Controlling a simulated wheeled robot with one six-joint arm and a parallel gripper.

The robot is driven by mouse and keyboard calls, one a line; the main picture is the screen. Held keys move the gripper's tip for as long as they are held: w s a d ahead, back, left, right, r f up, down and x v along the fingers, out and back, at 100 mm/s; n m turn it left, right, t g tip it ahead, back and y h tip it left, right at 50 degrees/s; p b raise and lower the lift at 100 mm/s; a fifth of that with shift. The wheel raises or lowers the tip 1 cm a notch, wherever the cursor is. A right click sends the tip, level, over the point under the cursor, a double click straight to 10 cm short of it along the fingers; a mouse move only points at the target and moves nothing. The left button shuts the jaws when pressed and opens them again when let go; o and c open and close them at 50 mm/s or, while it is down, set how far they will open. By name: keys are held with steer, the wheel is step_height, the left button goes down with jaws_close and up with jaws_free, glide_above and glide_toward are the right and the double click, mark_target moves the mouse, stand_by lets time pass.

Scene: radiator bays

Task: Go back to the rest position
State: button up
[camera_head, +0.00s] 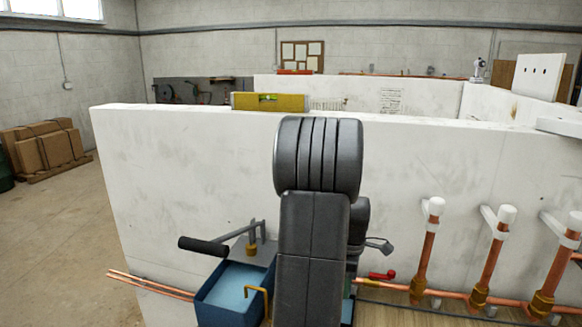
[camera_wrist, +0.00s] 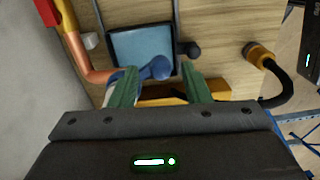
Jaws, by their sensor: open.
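My gripper (camera_wrist: 162,90) is in the wrist view. Its two green fingers stand apart, so it is open, and nothing is clamped between them. A dark-rimmed tray (camera_wrist: 112,40) with a light blue face lies beyond the fingertips. A blue rounded piece (camera_wrist: 155,69) shows over the tray's near edge, between the fingers; I cannot tell whether a finger touches it. A yellow-orange bar (camera_wrist: 160,100) shows behind the fingers. In the head view my black arm fills the middle and hides the gripper.
A blue tub (camera_head: 205,297) and a black-handled tool (camera_head: 203,245) are left of my arm. Capped copper pipes (camera_head: 490,262) rise at right before the white wall (camera_head: 180,170). A yellow level (camera_head: 268,101) tops the wall. A black hose (camera_wrist: 285,85) curves right in the wrist view.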

steer(key=shift+f, duration=0.6)
steer(key=shift+a, duration=0.15)
steer(key=shift+m, duration=0.3)
steer(key=shift+r, duration=0.1)
